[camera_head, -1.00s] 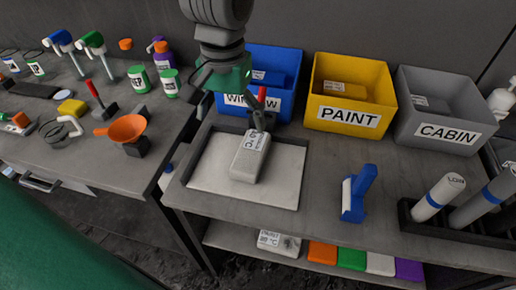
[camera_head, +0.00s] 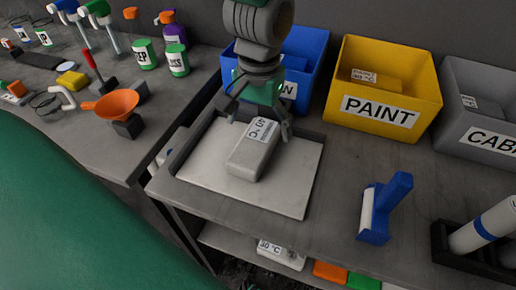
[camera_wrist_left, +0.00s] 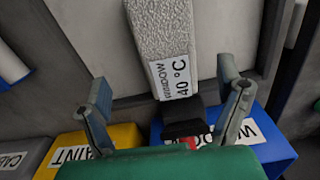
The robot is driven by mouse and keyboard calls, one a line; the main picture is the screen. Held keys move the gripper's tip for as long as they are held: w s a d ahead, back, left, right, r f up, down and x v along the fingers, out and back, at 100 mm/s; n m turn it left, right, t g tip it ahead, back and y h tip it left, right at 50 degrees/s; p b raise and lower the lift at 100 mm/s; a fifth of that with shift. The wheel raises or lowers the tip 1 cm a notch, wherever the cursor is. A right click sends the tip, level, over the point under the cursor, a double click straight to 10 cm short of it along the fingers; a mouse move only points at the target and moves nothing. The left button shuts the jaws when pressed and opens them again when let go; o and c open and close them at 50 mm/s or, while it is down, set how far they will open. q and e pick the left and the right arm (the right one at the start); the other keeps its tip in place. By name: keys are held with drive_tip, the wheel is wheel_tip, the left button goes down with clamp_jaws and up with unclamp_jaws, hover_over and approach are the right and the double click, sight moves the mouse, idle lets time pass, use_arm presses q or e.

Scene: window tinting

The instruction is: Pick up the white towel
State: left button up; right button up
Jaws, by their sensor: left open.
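The white towel (camera_head: 251,158) is a thick folded block with rough fabric and a "40 °C WINDOW" label. It lies on a pale tray (camera_head: 300,185) on the workbench. It also shows at the top of the left wrist view (camera_wrist_left: 170,30). My left gripper (camera_head: 260,126) is above the towel's far, labelled end. Its two fingers are open and spread on either side of that end; in the left wrist view the gripper (camera_wrist_left: 165,98) has nothing between its tips. A black piece with a bit of red (camera_wrist_left: 183,130) shows beyond the towel. My right gripper is not in view.
Behind the tray stand a blue bin (camera_head: 308,60), a yellow PAINT bin (camera_head: 385,112) and a grey bin (camera_head: 484,138). A blue tool (camera_head: 384,208) stands right of the tray. More cloths lie on the shelf below. A large green surface (camera_head: 70,210) fills the lower left.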

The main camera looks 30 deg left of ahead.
sight(254, 141)
use_arm(q)
drive_tip(key=shift+w+f, duration=0.15)
drive_tip(key=shift+f, duration=0.75)
drive_tip(key=f, duration=0.2)
drive_tip(key=a+f+b, duration=0.1)
drive_tip(key=f, duration=0.1)
drive_tip(key=shift+a+f, duration=0.2)
drive_tip(key=shift+f, duration=0.5)
drive_tip(key=shift+d+r, duration=0.1)
drive_tip(key=shift+d, duration=0.2)
drive_tip(key=c, duration=1.4)
